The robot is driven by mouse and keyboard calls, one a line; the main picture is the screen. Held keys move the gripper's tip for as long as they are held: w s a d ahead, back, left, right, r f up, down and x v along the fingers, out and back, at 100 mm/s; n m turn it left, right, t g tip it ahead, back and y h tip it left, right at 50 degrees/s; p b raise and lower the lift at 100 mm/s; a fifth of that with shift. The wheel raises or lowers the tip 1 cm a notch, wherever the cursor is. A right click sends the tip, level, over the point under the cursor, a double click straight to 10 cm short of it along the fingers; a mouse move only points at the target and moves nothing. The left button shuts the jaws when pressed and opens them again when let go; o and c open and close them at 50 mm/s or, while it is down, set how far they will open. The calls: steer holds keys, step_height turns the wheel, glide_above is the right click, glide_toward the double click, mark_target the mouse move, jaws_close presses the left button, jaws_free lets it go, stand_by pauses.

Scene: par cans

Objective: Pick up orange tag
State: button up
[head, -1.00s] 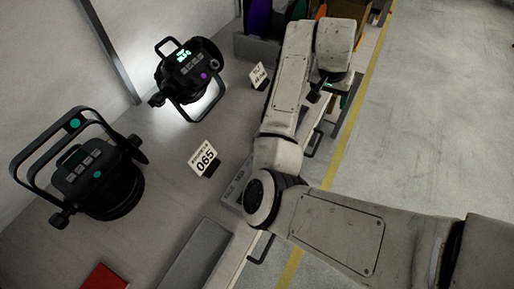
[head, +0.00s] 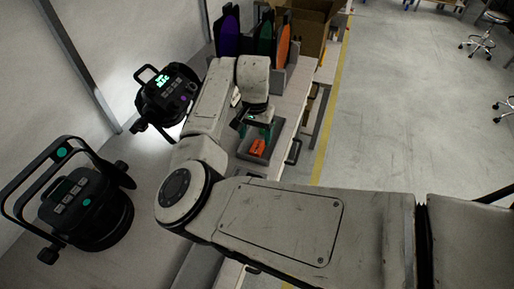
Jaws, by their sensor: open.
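The orange tag (head: 258,147) lies in a shallow grey tray (head: 244,152) on the bench, near the middle of the head view. My gripper (head: 256,130), dark with green fingertips, hangs over the tray just behind the tag in the picture. Its fingers are apart, and nothing shows between them. I cannot tell how high the fingertips are above the tag. My arm hides part of the bench to the left of the tray.
Two black par cans stand at the left, one near (head: 85,205) and one farther back (head: 165,95). Behind the gripper, purple, green and orange panels (head: 283,38) stand upright in a rack beside a cardboard box (head: 312,22). Open floor (head: 410,120) lies to the right.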

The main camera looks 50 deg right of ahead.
mark_target(258, 146)
steer(key=f, duration=0.5)
steer(key=shift+s+d+p, duration=0.1)
steer(key=shift+d+p, duration=0.2)
steer(key=shift+d, duration=0.1)
steer(key=c, duration=1.1)
steer(key=shift+r, duration=0.15)
